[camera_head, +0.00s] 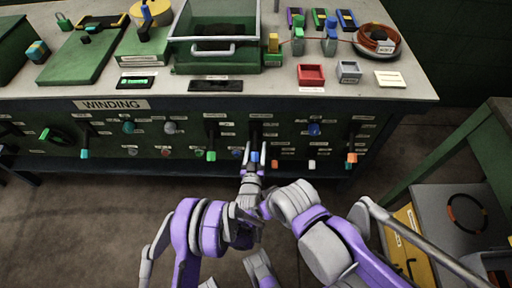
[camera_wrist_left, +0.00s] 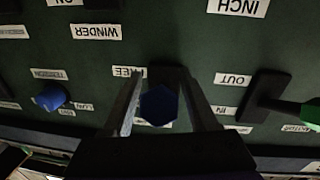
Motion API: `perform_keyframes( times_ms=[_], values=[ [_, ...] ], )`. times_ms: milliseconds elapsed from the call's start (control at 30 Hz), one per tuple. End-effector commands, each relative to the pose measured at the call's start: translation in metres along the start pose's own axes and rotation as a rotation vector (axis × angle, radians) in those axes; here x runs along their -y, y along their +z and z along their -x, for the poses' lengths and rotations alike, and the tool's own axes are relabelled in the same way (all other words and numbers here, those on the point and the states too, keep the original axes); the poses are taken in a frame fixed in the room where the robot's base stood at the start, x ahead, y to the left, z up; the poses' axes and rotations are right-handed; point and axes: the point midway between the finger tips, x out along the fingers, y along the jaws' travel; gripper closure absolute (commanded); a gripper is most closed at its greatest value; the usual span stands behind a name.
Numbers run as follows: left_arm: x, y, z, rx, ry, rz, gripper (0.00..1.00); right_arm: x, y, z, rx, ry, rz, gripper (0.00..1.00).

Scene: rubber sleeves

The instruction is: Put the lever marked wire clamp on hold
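My left gripper (camera_head: 252,157) is at the front of the green panel, below the table top. Its two fingers stand on either side of a blue lever knob (camera_head: 255,157). In the left wrist view the blue six-sided knob (camera_wrist_left: 158,104) sits between the fingers (camera_wrist_left: 160,100), on a dark lever mount. A slim gap seems to show beside the knob, so the fingers look open around it. White labels beside this lever are upside down and partly hidden; I cannot read "wire clamp" or "hold" on them. My right gripper is not in view.
Other levers and knobs crowd the panel, including a green-tipped lever (camera_head: 211,155), an orange-tipped lever (camera_head: 352,157) and a blue knob (camera_wrist_left: 52,97). The table top (camera_head: 440,97) overhangs above. A green stand with a grey-topped box (camera_head: 425,205) is at the right.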

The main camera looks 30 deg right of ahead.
Motion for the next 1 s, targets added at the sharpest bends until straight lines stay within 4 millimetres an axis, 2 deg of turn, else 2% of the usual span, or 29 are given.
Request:
perform_keyframes(
  times_ms=[33, 300, 1000],
  values=[
    [0.0001, -0.0001, 0.0, 0.0, 0.0, 0.0, 0.52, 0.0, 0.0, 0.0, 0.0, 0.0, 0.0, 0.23],
    [0.0001, -0.0002, -0.0001, 0.0, 0.0, 0.0, 1.0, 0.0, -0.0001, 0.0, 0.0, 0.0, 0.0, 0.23],
    [0.0001, -0.0007, -0.0005, -0.001, 0.0, -0.001, 1.0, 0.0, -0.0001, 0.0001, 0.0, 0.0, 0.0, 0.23]
  ],
)
